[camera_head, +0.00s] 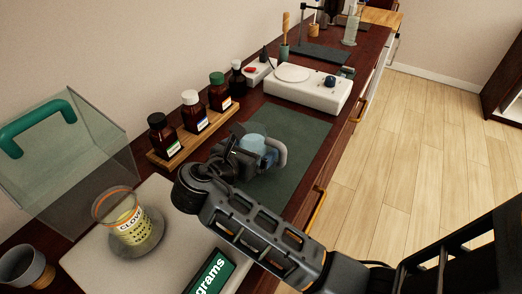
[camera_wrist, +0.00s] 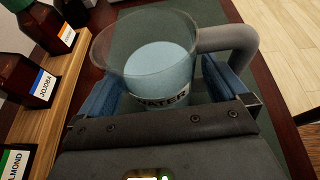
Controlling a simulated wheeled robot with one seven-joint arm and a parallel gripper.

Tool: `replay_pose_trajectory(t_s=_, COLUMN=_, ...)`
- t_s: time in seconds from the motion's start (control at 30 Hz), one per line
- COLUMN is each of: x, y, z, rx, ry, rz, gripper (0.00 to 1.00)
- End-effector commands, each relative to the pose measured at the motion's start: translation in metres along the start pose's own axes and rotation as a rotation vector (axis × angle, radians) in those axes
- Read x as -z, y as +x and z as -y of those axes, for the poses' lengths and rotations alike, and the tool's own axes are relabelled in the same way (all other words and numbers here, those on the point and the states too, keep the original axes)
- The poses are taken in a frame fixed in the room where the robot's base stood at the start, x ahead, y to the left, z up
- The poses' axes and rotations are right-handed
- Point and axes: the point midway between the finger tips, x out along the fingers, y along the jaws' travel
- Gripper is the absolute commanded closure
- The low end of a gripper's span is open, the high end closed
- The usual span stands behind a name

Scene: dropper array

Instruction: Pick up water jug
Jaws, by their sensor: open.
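The water jug (camera_wrist: 155,65) is a clear vessel with pale blue water, a dark "WATER" label and a grey handle (camera_wrist: 228,42) on the right side in the wrist view. In the head view the jug (camera_head: 252,143) stands upright on the dark green mat (camera_head: 300,132), partly hidden by my gripper. My gripper (camera_wrist: 165,95) is open, with one blue finger on the left and one on the right of the jug's body. The right finger lies beneath the handle in the picture. I cannot tell whether either finger touches the jug.
A wooden rack (camera_head: 190,137) with several brown bottles stands left of the jug. A white device (camera_head: 307,90) with a round plate lies behind the mat. At the front left are a scale (camera_head: 95,250), a yellow-filled beaker (camera_head: 130,225) and a clear case (camera_head: 85,150).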

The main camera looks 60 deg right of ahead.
Motion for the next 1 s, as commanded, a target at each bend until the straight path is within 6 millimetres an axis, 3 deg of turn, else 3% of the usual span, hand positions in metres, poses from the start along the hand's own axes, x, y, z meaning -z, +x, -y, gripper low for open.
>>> replay_pose_trajectory(t_s=0.1, x=0.0002, y=-0.0002, z=0.0, rx=0.0, ry=0.0, rz=0.0, gripper=0.02)
replay_pose_trajectory(t_s=0.87, x=0.0002, y=-0.0006, z=-0.0001, rx=-0.001, ry=0.0, rz=0.0, gripper=0.75)
replay_pose_trajectory(t_s=1.0, x=-0.0004, y=-0.0008, z=-0.0002, rx=-0.001, ry=0.001, rz=0.001, gripper=0.76)
